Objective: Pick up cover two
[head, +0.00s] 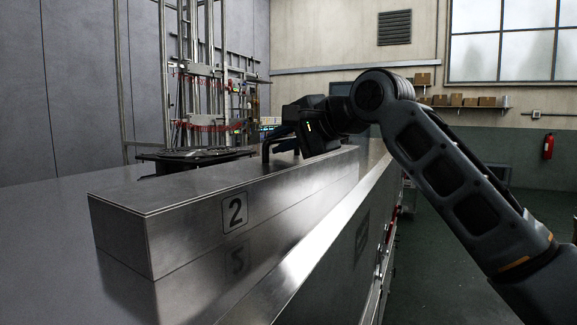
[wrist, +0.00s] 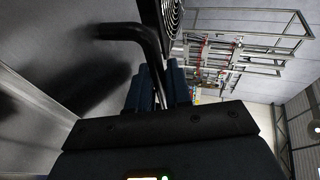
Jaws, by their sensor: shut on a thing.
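Cover two (head: 185,210) is a long, shiny metal box with a black "2" on its front face. It lies level on the metal dryer top in the head view, and no clear gap shows under it. A black bar handle (head: 267,149) stands up near its far end. My gripper (head: 287,147) is above that far end, shut on the handle. In the wrist view the bent handle (wrist: 130,33) runs down between the blue-grey fingers of my gripper (wrist: 160,85). The fingertips are small and partly hidden in the head view.
A dark round grille (head: 190,155) lies behind the cover, with a metal pipe frame (head: 195,80) beyond it. A shelf with boxes (head: 470,101) and a fire extinguisher (head: 548,146) are on the far wall.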

